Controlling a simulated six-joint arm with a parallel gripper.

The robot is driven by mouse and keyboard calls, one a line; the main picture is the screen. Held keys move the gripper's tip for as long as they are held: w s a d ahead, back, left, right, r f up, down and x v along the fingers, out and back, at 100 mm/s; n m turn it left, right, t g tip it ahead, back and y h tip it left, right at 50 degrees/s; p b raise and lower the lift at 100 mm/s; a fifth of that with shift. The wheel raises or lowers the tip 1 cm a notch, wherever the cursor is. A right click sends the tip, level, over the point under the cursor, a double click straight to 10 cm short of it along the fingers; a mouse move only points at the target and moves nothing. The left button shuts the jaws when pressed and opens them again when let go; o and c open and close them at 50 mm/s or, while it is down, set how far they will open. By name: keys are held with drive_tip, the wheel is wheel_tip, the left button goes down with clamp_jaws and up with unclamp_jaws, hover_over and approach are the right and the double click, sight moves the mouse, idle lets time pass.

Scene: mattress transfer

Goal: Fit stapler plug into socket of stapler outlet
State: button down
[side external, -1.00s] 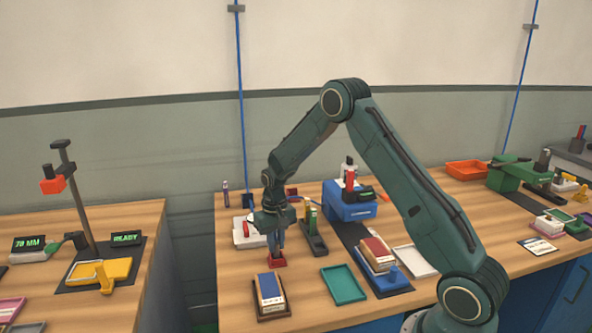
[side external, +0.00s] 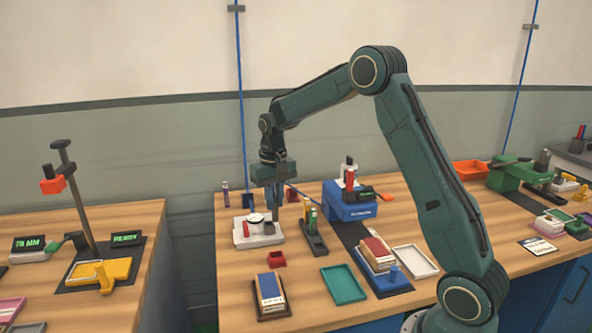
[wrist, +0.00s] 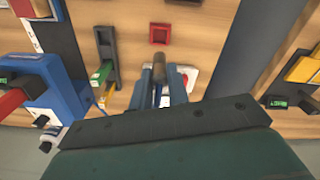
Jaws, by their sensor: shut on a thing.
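My gripper (side external: 276,212) points down, shut, above the right part of a white tray at the back left of the bench. In the wrist view my gripper (wrist: 171,78) has a small brown, round-ended piece (wrist: 182,74) at its fingers. I take this to be the stapler plug; most of it is hidden. A small red holder (side external: 277,260) with a square recess stands in front of the gripper, apart from it. It also shows in the wrist view (wrist: 159,34), with its recess looking empty. I cannot tell which thing is the stapler outlet.
The white tray (side external: 241,237) carries small red and dark items. A book tray (side external: 272,310) and teal tray (side external: 343,285) lie in front. Bare wood surrounds the red holder.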

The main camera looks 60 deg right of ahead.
sight(274, 198)
drive_tip(key=shift+r, duration=3.05)
drive_tip(key=w+d+r, duration=0.2)
drive_tip(key=w+d, duration=0.6)
drive_tip(key=shift+w+d, duration=0.2)
drive_tip(key=shift+d, duration=0.05)
wheel_tip(274, 198, down, 20)
drive_tip(key=shift+r, duration=0.1)
drive_tip(key=c, duration=1.3)
unclamp_jaws()
drive_tip(key=shift+c, duration=0.2)
